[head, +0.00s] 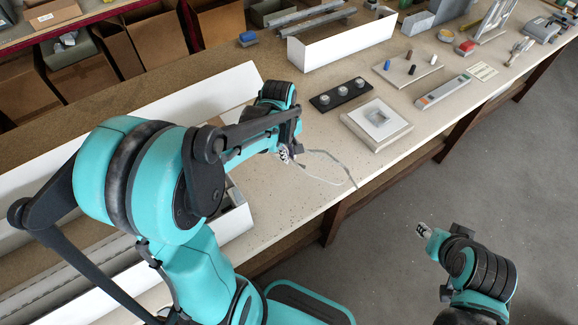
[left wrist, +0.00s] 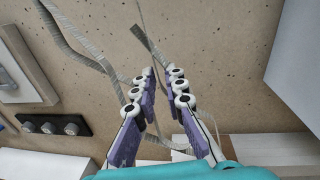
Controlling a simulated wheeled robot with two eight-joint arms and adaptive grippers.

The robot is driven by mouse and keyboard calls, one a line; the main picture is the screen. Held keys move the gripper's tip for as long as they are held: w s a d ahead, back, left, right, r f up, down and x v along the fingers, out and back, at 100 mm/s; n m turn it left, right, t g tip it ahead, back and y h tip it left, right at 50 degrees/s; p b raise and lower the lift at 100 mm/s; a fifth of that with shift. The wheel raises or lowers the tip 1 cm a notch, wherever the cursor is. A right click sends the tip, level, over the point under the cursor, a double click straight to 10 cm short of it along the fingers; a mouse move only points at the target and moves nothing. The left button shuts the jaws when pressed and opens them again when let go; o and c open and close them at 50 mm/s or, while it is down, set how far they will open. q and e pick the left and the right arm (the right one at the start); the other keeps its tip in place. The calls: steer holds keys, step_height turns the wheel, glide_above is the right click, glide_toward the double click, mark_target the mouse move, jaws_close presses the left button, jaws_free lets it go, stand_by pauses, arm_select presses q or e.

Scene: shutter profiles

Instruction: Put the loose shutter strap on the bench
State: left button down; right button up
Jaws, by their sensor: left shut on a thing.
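The loose shutter strap (head: 346,170) is a thin grey band that curls over the speckled bench (head: 290,212) near its front edge. In the left wrist view the strap (left wrist: 90,60) bends in loops, with one part running between my fingers. My left gripper (head: 288,154) is low over the bench and shut on the strap; it also shows in the left wrist view (left wrist: 162,76). Whether the whole strap touches the bench I cannot tell. My right gripper (head: 423,230) hangs over the floor, away from the bench; its finger gap is too small to read.
A black strip with round knobs (head: 342,94) and a pale square plate (head: 378,122) lie right of my left gripper. A long white box (head: 342,42) stands behind. Another white channel lies left, partly behind my arm. Bench front is mostly clear.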

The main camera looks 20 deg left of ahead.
mark_target(284, 174)
arm_select(q)
steer(key=f+n+b, duration=0.1)
steer(key=f, duration=0.2)
steer(key=a+f+n+b, duration=0.1)
steer(key=f, duration=0.2)
steer(key=f+n+b, duration=0.1)
steer(key=f+n, duration=0.1)
steer(key=shift+s+a+f, duration=0.1)
steer(key=shift+a+f, duration=0.25)
steer(key=shift+f, duration=0.05)
steer(key=shift+s+f, duration=0.1)
steer(key=c, duration=1.6)
jaws_free()
